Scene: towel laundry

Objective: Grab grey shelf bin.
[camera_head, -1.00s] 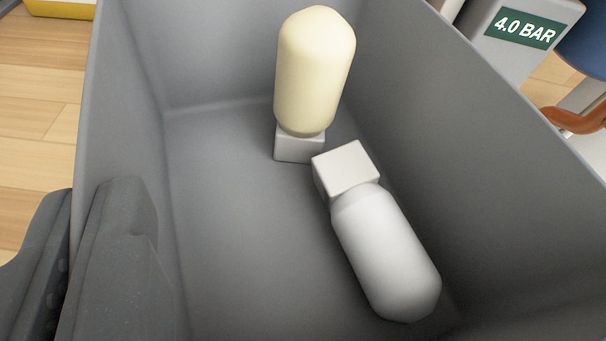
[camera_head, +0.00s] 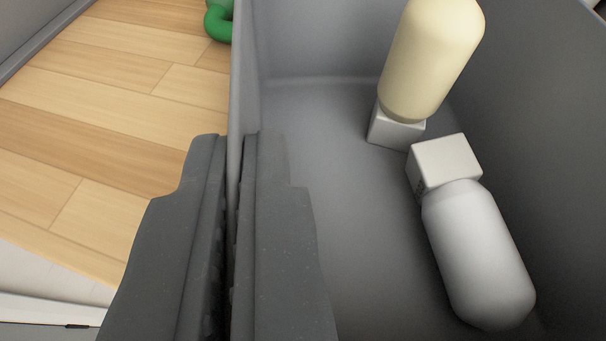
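The grey shelf bin (camera_head: 300,150) fills the middle and right of the view, seen from above into its open inside. Its near and right parts run out of the picture. My gripper (camera_head: 233,150) is at the bin's left wall, with one dark finger outside the wall and one inside. The fingers are close together, with the thin wall pinched between them. Inside the bin, a cream bottle (camera_head: 430,60) with a pale block-shaped cap stands cap down near the far end. A white bottle (camera_head: 478,255) with a similar cap lies nearer, at the right.
Light wood floor (camera_head: 120,110) shows left of the bin. A green curved object (camera_head: 218,22) is at the top, just outside the far left corner. A grey edge runs across the upper left corner, and a pale ledge (camera_head: 50,275) is at the lower left.

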